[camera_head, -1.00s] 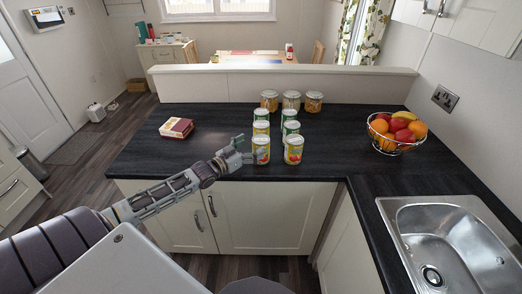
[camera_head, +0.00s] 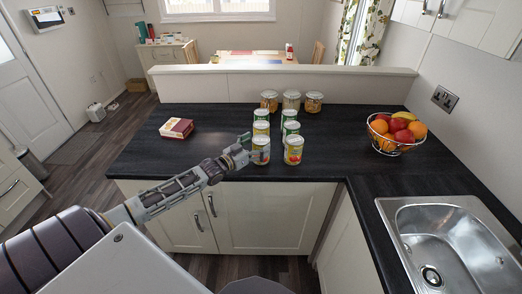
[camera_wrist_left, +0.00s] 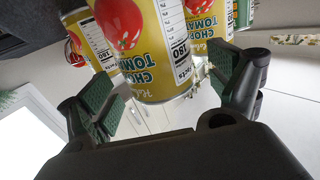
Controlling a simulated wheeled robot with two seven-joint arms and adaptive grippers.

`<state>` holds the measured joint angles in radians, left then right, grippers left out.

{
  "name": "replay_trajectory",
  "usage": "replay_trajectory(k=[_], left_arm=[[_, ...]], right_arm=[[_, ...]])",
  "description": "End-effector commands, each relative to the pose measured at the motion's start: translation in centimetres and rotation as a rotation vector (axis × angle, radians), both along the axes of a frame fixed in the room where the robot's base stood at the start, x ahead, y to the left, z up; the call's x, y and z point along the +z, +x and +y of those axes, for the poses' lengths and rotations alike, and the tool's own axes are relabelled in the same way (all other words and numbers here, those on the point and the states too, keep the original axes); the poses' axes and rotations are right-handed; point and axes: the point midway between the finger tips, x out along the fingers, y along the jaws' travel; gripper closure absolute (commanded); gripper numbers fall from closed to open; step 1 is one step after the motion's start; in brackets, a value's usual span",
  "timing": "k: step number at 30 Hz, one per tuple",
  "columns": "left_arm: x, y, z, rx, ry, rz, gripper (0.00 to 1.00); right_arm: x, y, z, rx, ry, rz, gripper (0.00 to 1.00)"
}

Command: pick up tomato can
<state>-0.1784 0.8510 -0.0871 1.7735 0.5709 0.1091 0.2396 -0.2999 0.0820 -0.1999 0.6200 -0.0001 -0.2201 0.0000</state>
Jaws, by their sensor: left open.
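Yellow tomato cans with a red tomato picture stand at the counter's front: a front-left can (camera_head: 261,144) and a front-right can (camera_head: 293,151). My left gripper (camera_head: 254,152) reaches in from the left at the front-left can, with a finger in front of its label. In the left wrist view, the open left gripper (camera_wrist_left: 161,76) has one green-padded finger on each side of a chopped-tomato can (camera_wrist_left: 150,45). Contact with the pads cannot be told. Another yellow can (camera_wrist_left: 92,42) shows beyond the left finger. My right gripper is not in view.
Green-labelled cans (camera_head: 290,127) and several jars (camera_head: 291,100) stand behind on the dark counter (camera_head: 215,125). A red box (camera_head: 177,128) lies to the left. A wire fruit bowl (camera_head: 395,147) and the sink (camera_head: 440,240) are to the right.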

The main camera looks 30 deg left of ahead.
Motion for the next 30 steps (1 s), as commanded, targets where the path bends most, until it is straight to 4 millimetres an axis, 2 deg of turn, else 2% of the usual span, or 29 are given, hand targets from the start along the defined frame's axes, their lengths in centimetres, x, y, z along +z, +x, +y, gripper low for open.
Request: replay_trajectory(k=[13, 30], left_arm=[[0.0, 2.1, -0.5, 0.0, -0.001, 0.0, 0.09], [0.0, 2.3, -0.6, 0.0, 0.0, 0.0, 0.09]], right_arm=[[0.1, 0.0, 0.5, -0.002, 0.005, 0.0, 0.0], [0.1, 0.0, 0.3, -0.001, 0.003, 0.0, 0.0]])
